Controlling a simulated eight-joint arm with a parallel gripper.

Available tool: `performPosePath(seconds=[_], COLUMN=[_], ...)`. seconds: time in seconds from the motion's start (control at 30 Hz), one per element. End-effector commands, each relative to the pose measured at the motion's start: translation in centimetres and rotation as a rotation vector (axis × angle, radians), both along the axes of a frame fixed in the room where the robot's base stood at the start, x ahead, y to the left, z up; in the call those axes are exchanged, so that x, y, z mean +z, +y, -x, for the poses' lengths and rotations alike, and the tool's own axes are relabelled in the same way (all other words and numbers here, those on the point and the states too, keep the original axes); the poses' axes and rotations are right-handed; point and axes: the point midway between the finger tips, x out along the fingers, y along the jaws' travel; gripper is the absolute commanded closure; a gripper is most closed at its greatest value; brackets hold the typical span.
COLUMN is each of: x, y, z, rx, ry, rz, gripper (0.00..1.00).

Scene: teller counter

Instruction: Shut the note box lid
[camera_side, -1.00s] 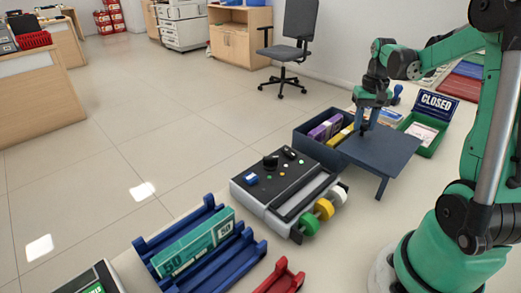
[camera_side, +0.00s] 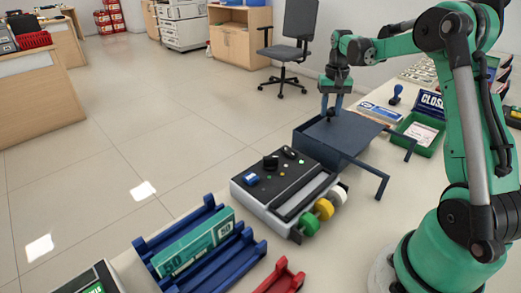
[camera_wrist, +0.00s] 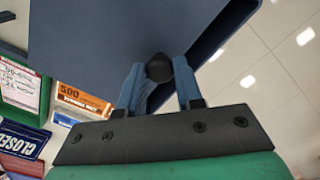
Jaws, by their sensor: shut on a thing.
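The dark blue note box (camera_side: 318,152) stands on the counter in the side view, with two rail-like legs reaching out to its right. Its flat lid (camera_side: 352,131) lies over the box top, and the notes inside are hidden. Whether a narrow gap is left at the lid's far edge I cannot tell. My gripper (camera_side: 331,112) is at the far left end of the lid. In the wrist view my gripper (camera_wrist: 159,84) has its two blue fingers shut on the round black knob (camera_wrist: 159,66) of the lid (camera_wrist: 95,35).
A grey counting machine (camera_side: 285,185) with coloured rolls stands just in front of the box. A green tray (camera_side: 418,130), a CLOSED sign (camera_side: 431,102) and a stamp (camera_side: 395,95) are to the right. A blue rack (camera_side: 208,252) and a red holder (camera_side: 283,279) are in front.

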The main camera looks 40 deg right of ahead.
Motion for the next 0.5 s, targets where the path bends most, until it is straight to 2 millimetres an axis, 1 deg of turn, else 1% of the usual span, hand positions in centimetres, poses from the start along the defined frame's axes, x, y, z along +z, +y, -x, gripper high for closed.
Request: performPosePath(seconds=[0.03, 0.1, 0.2, 0.5], x=[0.0, 0.0, 0.0, 0.0], y=[-0.2, -0.2, -0.2, 0.0], z=[-1.0, -2.0, -2.9, -3.3], rx=[0.000, -0.001, -0.003, -0.001], ry=[-0.001, -0.001, -0.001, -0.006], rz=[0.006, 0.006, 0.007, 0.005], gripper=[1.00, 1.00, 1.00, 1.00])
